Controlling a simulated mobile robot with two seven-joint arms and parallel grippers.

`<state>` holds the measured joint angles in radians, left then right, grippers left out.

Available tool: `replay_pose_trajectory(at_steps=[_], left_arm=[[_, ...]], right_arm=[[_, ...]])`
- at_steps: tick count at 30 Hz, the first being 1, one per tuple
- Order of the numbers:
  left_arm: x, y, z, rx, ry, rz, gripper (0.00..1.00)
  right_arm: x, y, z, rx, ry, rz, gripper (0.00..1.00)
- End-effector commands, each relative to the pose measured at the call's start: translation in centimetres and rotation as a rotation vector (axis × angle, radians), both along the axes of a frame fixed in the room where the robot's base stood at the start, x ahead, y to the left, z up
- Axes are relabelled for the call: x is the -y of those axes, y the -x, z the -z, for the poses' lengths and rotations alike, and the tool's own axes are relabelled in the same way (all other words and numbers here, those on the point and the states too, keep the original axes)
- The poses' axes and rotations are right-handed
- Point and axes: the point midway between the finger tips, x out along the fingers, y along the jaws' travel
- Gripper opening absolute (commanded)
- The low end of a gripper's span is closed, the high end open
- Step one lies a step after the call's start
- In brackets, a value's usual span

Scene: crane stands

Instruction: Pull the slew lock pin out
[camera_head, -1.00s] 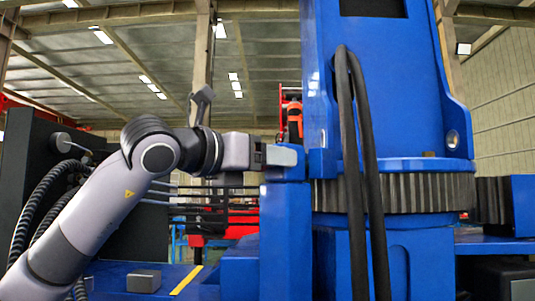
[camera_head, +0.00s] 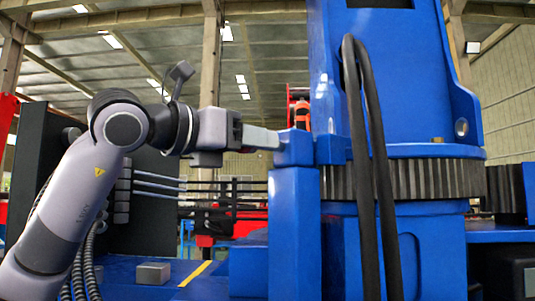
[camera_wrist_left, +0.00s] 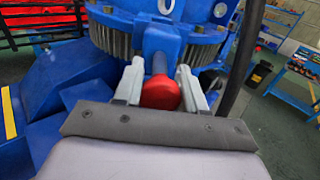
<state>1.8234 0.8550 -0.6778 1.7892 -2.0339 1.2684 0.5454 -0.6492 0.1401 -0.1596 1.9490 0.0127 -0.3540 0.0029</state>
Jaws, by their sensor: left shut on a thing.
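The slew lock pin shows in the left wrist view as a red knob (camera_wrist_left: 159,93) with a blue rod behind it, pointing toward the crane. My left gripper (camera_wrist_left: 160,88) has one finger on each side of the knob and is shut on it. In the head view, my left gripper (camera_head: 264,138) reaches in level from the left, its fingertips at the blue bracket (camera_head: 297,149) beside the toothed slew ring (camera_head: 410,179). There the fingers hide the knob. How much of the pin is still inside the bracket I cannot tell. My right gripper is not in view.
The blue crane column (camera_head: 400,80) rises above the ring, with two black hoses (camera_head: 366,170) hanging in front. A blue post (camera_head: 294,232) stands under the bracket. A small grey box (camera_head: 152,273) and a yellow stripe (camera_head: 196,273) are on the blue deck at lower left.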

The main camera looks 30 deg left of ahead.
Motion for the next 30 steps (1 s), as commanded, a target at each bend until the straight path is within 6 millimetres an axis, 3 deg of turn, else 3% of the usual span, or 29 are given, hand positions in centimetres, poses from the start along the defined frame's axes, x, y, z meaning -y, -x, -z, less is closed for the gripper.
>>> replay_pose_trajectory(at_steps=[8,9,11,20,30], left_arm=[[-0.1,0.4,-0.3,0.006,0.001,0.000,0.00],[-0.1,0.4,-0.3,0.006,0.001,0.000,0.50],[-0.1,0.4,-0.3,0.006,0.001,0.000,0.64],[-0.1,0.4,-0.2,0.003,0.000,0.000,0.64],[-1.8,5.0,-0.1,0.008,-0.001,-0.002,0.64]], right_arm=[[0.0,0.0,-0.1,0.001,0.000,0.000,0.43],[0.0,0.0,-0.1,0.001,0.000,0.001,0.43],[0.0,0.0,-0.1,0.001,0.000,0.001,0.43],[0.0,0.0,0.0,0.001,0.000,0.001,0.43],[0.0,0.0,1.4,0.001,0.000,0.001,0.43]])
